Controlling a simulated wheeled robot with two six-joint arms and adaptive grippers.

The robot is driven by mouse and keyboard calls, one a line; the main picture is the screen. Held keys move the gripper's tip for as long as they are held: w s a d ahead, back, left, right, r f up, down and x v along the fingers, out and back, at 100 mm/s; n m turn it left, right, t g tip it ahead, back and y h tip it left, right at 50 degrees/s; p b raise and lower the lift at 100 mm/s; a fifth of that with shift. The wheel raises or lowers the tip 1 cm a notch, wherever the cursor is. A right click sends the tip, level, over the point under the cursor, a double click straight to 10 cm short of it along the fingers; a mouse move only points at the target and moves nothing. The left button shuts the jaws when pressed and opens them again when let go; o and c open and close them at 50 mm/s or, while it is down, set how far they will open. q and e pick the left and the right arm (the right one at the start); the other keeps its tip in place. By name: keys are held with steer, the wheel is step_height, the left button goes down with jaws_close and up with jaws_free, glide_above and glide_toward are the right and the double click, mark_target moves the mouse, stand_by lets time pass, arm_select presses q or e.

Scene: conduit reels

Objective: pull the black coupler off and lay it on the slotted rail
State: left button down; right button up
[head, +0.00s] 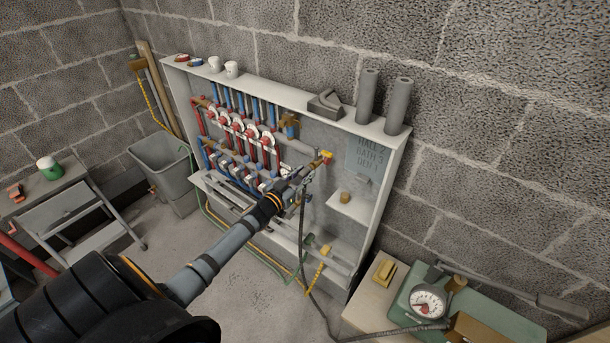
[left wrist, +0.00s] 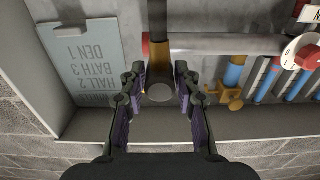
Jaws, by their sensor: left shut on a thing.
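My left arm reaches from the lower left of the head view into the open wall cabinet. My left gripper (head: 301,178) is at the right end of the pipework. In the left wrist view its two fingers (left wrist: 160,95) close from both sides on a dark coupler (left wrist: 160,76) with a round, lighter end. In the head view the fingers mostly hide the coupler. My right gripper is not in view.
The cabinet holds red and blue pipes (head: 240,130) with valves. A small shelf (head: 350,208) with a brass piece is right of the gripper. A grey label plate (head: 368,160) is behind. A dark hose (head: 303,240) hangs below. A bench with a gauge (head: 428,303) stands lower right.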

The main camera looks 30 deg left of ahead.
mark_target(300, 177)
arm_select(q)
steer(key=shift+s+a, duration=0.1)
steer(key=shift+s, duration=0.85)
steer(key=shift+s+r+p, duration=0.1)
steer(key=shift+s+p, duration=0.85)
steer(key=shift+p, duration=0.2)
steer(key=shift+s+a+p, duration=0.15)
steer(key=shift+s+p, duration=0.9)
steer(key=shift+s, duration=0.05)
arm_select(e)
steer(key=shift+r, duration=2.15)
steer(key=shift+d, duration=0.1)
arm_select(q)
steer(key=d+f+b, duration=1)
steer(key=f+b, duration=0.1)
steer(key=f, duration=0.1)
steer(key=s+d+f+b, duration=0.1)
steer(key=d+f+b, duration=0.9)
steer(key=f, duration=0.3)
steer(key=shift+b, duration=0.5)
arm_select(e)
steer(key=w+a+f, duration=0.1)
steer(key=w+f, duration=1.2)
arm_select(q)
steer(key=shift+f, duration=0.1)
